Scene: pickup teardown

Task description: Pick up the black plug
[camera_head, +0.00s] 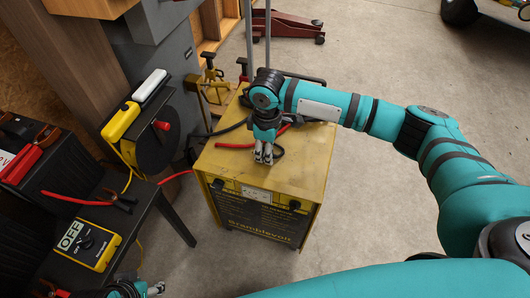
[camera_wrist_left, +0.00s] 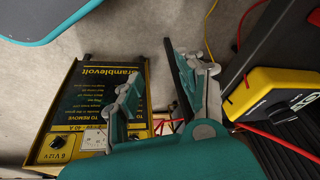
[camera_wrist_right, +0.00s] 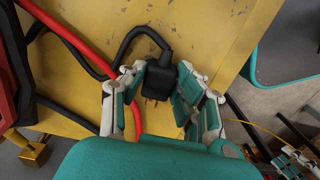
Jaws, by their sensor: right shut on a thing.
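The black plug (camera_wrist_right: 157,78) sits between the two fingers of my right gripper (camera_wrist_right: 158,92) in the right wrist view, its brass prongs pointing back toward the palm. The gripper is shut on it, just above the yellow top of the Bramblevolt charger (camera_head: 225,170). A black cord loops from the plug across that top. In the head view my right gripper (camera_head: 264,153) points down at the charger's top and mostly hides the plug. My left gripper (camera_head: 143,289) is at the bottom left edge; in the left wrist view its fingers (camera_wrist_left: 165,85) are spread and empty.
Red and black cables lie on the charger. A red floor jack (camera_head: 290,27) is behind; the floor at right is open.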

